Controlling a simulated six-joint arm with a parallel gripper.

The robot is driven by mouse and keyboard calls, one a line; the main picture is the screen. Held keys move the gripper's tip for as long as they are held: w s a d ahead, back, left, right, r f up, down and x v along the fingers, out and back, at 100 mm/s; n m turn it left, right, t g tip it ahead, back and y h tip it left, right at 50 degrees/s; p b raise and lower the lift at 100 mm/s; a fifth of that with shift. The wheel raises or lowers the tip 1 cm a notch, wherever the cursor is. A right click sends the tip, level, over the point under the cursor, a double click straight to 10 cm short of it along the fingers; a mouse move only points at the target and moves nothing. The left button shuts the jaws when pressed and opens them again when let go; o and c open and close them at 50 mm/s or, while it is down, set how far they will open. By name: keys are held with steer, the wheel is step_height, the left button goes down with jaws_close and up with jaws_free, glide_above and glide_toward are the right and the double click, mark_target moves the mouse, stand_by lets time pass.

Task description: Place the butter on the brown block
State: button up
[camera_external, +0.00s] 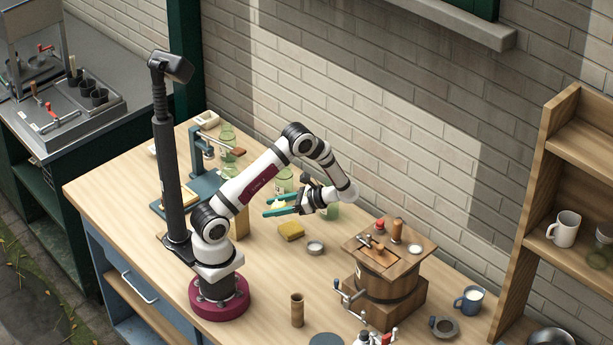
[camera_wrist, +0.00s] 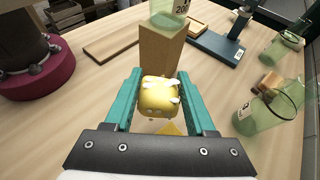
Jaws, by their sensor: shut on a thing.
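The butter, a yellow lump with pale bits (camera_wrist: 160,97), is between the teal fingers of my gripper (camera_wrist: 160,100) in the wrist view. My gripper is shut on it. In the external view my gripper (camera_external: 280,206) holds the butter (camera_external: 278,206) above the table, fingers pointing left. The brown block (camera_wrist: 162,48) stands upright straight ahead of the fingertips in the wrist view, apart from the butter. In the external view the block (camera_external: 241,224) shows partly, right of my upper arm, which hides some of it.
A yellow sponge-like piece (camera_external: 291,231) and a small round lid (camera_external: 315,247) lie on the table below my gripper. A green jar (camera_wrist: 168,12) shows at the block's far edge; whether on or behind it, I cannot tell. A wooden churn (camera_external: 388,280) stands right.

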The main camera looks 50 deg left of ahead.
steer(key=w+a+r+m+t+y, duration=0.1)
steer(key=w+a+r+m+t, duration=0.2)
steer(key=w+a, duration=0.55)
steer(key=w+a+r+m+t+y, duration=0.2)
steer(key=w+a+r+m+t, duration=0.15)
steer(key=w+a, duration=0.45)
steer(key=a+f+n+g+h, duration=0.1)
steer(key=a+f+n+g, duration=0.25)
steer(key=a, duration=0.75)
steer(key=f, duration=0.9)
steer(key=shift+s+a, duration=0.15)
steer(key=shift+a, duration=0.05)
steer(key=shift+f, duration=0.2)
steer(key=o, duration=1.3)
steer(key=shift+o, duration=0.2)
